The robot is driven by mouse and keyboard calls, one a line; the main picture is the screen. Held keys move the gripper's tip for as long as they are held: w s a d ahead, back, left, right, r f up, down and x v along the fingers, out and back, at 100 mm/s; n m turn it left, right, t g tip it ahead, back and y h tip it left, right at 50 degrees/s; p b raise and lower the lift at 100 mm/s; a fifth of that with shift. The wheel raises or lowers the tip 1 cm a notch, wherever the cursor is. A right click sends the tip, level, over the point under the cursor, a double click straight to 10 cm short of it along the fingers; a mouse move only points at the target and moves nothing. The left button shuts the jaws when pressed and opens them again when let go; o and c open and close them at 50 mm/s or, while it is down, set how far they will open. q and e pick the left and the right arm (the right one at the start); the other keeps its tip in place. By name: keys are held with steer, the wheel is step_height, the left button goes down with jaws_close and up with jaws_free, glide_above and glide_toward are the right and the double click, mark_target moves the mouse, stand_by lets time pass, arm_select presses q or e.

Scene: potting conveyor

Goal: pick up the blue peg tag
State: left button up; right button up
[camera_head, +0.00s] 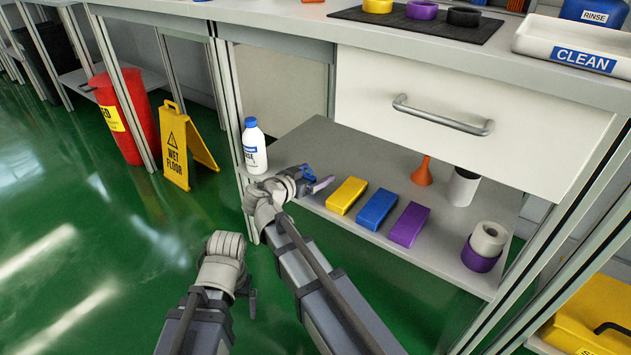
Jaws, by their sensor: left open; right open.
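No thing is clearly recognisable as a blue peg tag. A small blue piece (308,171) shows right at my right gripper (318,182), over the left part of the lower shelf; I cannot tell whether it is the tag or whether the gripper touches it. A small pale purple piece (322,185) shows just below it. My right gripper is open. My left gripper (252,301) is open, low over the green floor and left of the shelf. A blue block (377,209) lies on the lower shelf between a yellow block (347,195) and a purple block (409,224).
A white bottle (254,147) stands by the shelf's left edge. An orange funnel (422,172), a white cylinder (463,187) and stacked white and purple rolls (485,246) stand right. The drawer (480,105) overhangs the lower shelf (350,150). A wet floor sign (184,150) stands left.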

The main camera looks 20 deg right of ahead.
steer(key=shift+a, duration=0.1)
steer(key=shift+c, duration=0.4)
steer(key=c, duration=1.4)
